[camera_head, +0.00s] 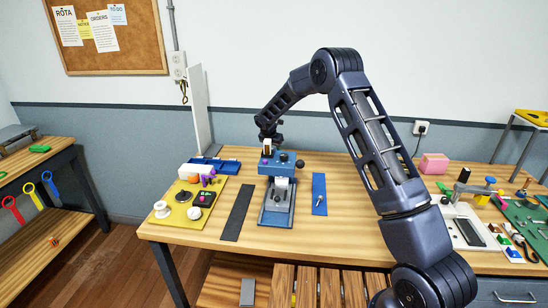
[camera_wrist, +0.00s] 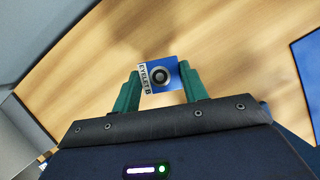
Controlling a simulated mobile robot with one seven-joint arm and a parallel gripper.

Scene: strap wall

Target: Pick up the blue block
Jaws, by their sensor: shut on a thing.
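The blue block (camera_wrist: 160,76) shows in the wrist view as a small blue piece with a dark-centred grey ring on its face and a white strip reading "EYELET B" along its left edge. My gripper (camera_wrist: 160,86) has its two green fingers shut on the block from either side. Blurred wood lies beyond it. In the head view my gripper (camera_head: 268,141) is above and behind the blue press (camera_head: 278,163). The block cannot be clearly made out there.
The press stands on the wooden table (camera_head: 330,235), between a dark strip (camera_head: 237,212) and a blue strip (camera_head: 319,194). A yellow board (camera_head: 180,213) with small parts lies left. A pink block (camera_head: 434,163) and a green mat (camera_head: 525,230) are right. A white panel (camera_head: 197,110) stands behind.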

